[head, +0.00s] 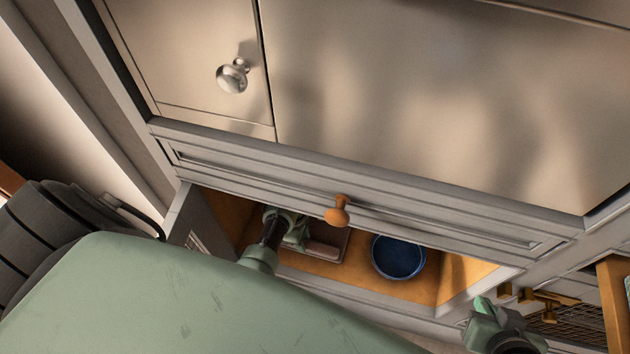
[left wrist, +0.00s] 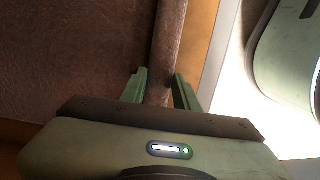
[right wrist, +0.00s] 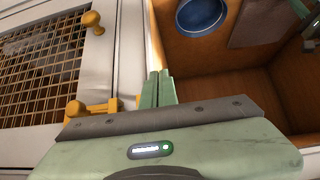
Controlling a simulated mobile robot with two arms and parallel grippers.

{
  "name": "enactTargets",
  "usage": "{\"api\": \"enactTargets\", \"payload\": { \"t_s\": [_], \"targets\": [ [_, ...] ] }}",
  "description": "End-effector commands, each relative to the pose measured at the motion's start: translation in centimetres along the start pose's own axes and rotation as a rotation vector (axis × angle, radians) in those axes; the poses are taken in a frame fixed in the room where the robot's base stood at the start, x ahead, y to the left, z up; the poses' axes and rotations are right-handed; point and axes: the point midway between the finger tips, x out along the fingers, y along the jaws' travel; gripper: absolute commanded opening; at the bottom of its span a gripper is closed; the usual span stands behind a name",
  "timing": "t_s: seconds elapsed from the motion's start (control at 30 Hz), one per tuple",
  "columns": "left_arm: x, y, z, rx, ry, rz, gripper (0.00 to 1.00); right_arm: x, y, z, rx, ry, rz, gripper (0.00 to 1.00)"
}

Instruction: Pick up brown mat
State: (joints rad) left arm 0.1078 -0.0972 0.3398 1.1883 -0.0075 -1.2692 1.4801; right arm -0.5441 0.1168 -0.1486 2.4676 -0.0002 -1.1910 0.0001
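The brown mat (head: 325,243) lies inside the open compartment below the bench front, with a raised rim along its edge. My left gripper (head: 297,230) reaches in at the mat's left part. In the left wrist view, the fingers of that gripper (left wrist: 161,76) stand apart on either side of the brown rim (left wrist: 168,40); whether they press on it is unclear. The mat also shows in the right wrist view (right wrist: 262,22). My right gripper (right wrist: 158,75) is shut and empty, outside the compartment at its right; it shows in the head view too (head: 487,308).
A round blue bowl (head: 398,256) stands in the compartment to the right of the mat. The drawer front with an orange knob (head: 338,211) overhangs the opening. A mesh-panelled door (right wrist: 45,60) with brass hardware is by my right gripper.

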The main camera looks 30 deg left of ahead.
Motion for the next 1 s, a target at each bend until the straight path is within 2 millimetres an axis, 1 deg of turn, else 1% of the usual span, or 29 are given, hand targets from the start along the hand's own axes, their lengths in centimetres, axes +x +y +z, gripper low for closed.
{"api": "enactTargets", "payload": {
  "t_s": [0.03,0.07,0.1,1.0],
  "targets": [
    [0.00,0.00,0.00,0.000,0.000,0.000,0.12,0.00,0.00,0.01,0.000,0.000,0.000,0.00],
    [0.00,0.00,0.00,0.000,0.000,0.000,0.04,0.00,0.00,0.01,0.000,0.000,0.000,0.00],
    [0.00,0.00,0.00,0.000,0.000,0.000,0.00,0.00,0.00,0.02,0.000,-0.001,0.000,0.00],
    [0.02,-0.05,0.02,0.000,0.000,-0.001,0.00,-0.02,-0.01,0.05,0.000,-0.002,0.000,0.00]
  ]
}}
